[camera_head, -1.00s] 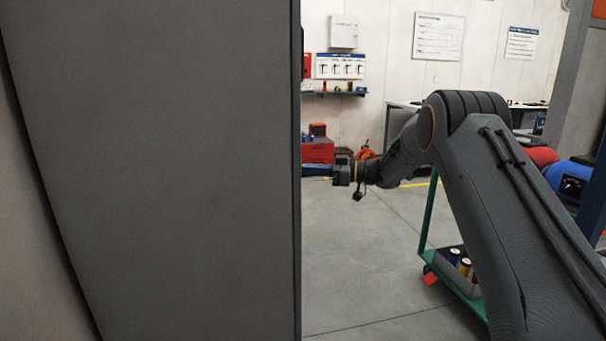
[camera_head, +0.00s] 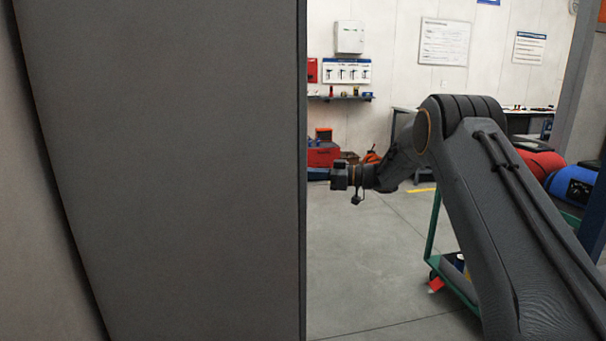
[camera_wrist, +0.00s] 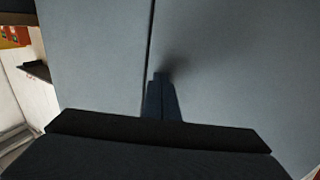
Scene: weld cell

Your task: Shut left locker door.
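A large dark grey locker panel (camera_head: 170,170) fills the left half of the head view, with its upright edge near the middle. I cannot tell whether it is the left door or the locker's side. My gripper (camera_head: 318,173) is just right of that edge, its tips close to or partly behind it. In the wrist view two blue-grey panels (camera_wrist: 95,60) (camera_wrist: 235,70) meet at a dark upright seam. The narrow gripper fingers (camera_wrist: 162,98) look shut and empty, pointing at the panels by the seam, with a shadow beside the tips. Contact cannot be told.
A green cart (camera_head: 432,235) stands beneath my arm. A red toolbox (camera_head: 322,154) and a wall shelf (camera_head: 340,98) are at the back. A red and a blue rounded object (camera_head: 572,186) lie at the right. Grey floor (camera_head: 365,265) is open between panel and cart.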

